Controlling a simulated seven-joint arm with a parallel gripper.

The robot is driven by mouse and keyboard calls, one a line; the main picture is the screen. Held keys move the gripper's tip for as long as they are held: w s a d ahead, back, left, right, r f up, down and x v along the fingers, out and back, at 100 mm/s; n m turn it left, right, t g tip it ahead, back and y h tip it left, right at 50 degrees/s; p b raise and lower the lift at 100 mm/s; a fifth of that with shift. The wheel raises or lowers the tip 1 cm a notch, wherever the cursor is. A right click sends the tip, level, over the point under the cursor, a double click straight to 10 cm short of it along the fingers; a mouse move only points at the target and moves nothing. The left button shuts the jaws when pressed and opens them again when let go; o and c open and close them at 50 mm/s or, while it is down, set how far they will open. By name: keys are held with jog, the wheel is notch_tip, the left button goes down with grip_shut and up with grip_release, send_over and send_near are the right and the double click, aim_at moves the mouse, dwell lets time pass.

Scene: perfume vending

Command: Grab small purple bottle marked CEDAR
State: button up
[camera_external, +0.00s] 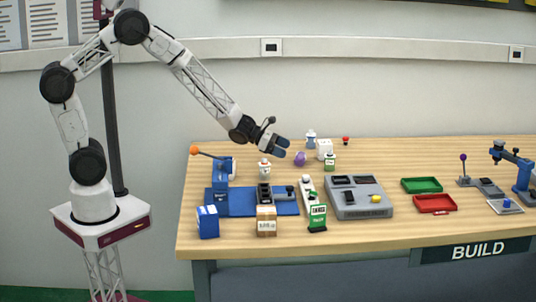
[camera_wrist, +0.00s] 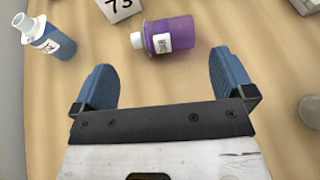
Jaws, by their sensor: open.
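The small purple bottle (camera_wrist: 171,36) lies on its side on the wooden table in the wrist view, with its white cap pointing left. It has a white label whose text I cannot read. In the external view the purple bottle (camera_external: 300,158) is near the back of the table. My gripper (camera_wrist: 163,80) is open and empty, and in the wrist view the bottle lies just beyond the gap between the blue fingertips, apart from them. In the external view my gripper (camera_external: 284,147) is just left of the bottle, above the table.
A blue bottle (camera_wrist: 48,38) stands left of the purple one, and a white block marked 73 (camera_wrist: 118,8) is behind it.

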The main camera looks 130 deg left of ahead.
aim_at(300, 153)
jog(key=shift+x, duration=1.3)
jog(key=shift+w, duration=0.1)
jog(key=shift+x, duration=2.5)
jog(key=shift+c, duration=0.3)
jog(key=c, duration=0.6)
jog(key=shift+r, duration=0.15)
